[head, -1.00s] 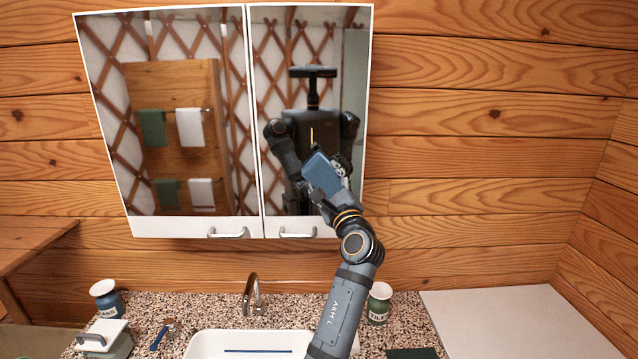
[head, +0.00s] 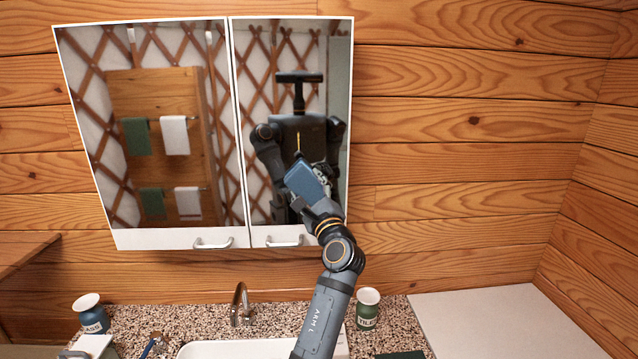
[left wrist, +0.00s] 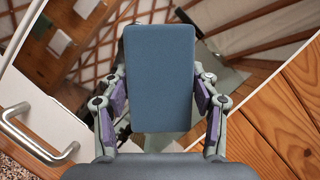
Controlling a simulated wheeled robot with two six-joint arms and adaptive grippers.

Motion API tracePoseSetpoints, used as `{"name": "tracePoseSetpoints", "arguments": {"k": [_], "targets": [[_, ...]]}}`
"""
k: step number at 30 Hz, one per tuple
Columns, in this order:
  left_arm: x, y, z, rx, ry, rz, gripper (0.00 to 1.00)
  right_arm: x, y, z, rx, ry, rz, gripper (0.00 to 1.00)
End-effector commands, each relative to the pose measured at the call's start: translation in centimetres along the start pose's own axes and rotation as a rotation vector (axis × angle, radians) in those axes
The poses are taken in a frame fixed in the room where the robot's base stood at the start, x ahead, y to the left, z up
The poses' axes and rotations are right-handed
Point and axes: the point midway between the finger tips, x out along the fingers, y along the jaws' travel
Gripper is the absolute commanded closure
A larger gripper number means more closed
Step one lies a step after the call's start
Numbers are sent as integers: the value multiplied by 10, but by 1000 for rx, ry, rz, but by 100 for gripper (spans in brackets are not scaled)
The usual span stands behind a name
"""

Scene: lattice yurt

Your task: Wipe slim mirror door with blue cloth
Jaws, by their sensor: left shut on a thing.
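The slim mirror door (head: 285,65) is the narrower right door of a white-edged wall cabinet, hung above a sink. It looks closed, with a handle (head: 284,242) at its bottom. My left gripper (head: 318,186) is in front of its lower right part. It is shut on the blue cloth (head: 301,180), a flat rectangular pad. In the left wrist view the cloth (left wrist: 158,75) sits between the two fingers. I cannot tell whether the cloth touches the glass. My own reflection shows in the mirror. My right gripper itself is not in view.
The wide mirror door (head: 90,95) is on the left, with its own handle (head: 214,244). Below stand a faucet (head: 240,303), a white sink (head: 225,349), a green jar (head: 367,310) and a blue jar (head: 90,315). The wooden wall right of the cabinet is bare.

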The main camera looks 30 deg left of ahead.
Motion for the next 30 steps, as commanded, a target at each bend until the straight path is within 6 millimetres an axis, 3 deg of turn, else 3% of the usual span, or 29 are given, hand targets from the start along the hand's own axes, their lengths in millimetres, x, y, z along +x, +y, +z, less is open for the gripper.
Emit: {"name": "tracePoseSetpoints", "arguments": {"k": [8, 19, 30], "targets": [[3, 5, 5, 3, 0, 1, 65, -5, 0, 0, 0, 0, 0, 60], [11, 29, 29, 3, 0, 0, 65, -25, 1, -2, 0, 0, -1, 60], [10, 33, 30, 1, 1, 0, 65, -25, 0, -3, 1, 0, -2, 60]]}}
